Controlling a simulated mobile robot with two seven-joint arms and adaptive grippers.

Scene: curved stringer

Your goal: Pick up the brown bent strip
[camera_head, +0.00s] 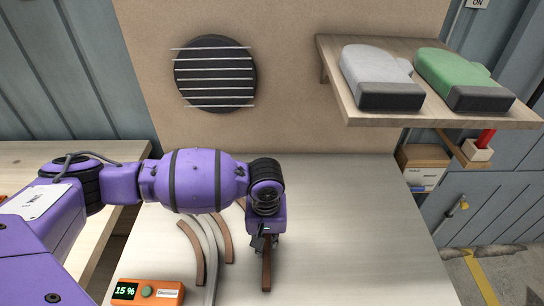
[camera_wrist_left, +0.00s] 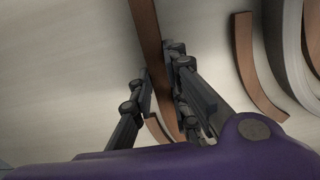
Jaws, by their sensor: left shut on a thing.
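My left gripper (camera_head: 262,242) points down over the table and is shut on a brown strip (camera_head: 267,274), whose near end sticks out below the fingers. In the left wrist view the strip (camera_wrist_left: 148,25) runs between the two dark fingers (camera_wrist_left: 160,78). I cannot tell whether it is clear of the table top. Two more brown bent strips lie to the left of the gripper, one on the outer left (camera_head: 195,255) and one nearer (camera_head: 226,238). One brown bent strip (camera_wrist_left: 252,70) also shows at the right of the wrist view. My right gripper is out of view.
A grey curved piece (camera_head: 209,255) lies between the two loose brown strips. An orange box with a display (camera_head: 148,292) sits at the table's front left. A shelf (camera_head: 420,120) with grey and green padded items hangs at the upper right. The table (camera_head: 350,230) is clear on the right.

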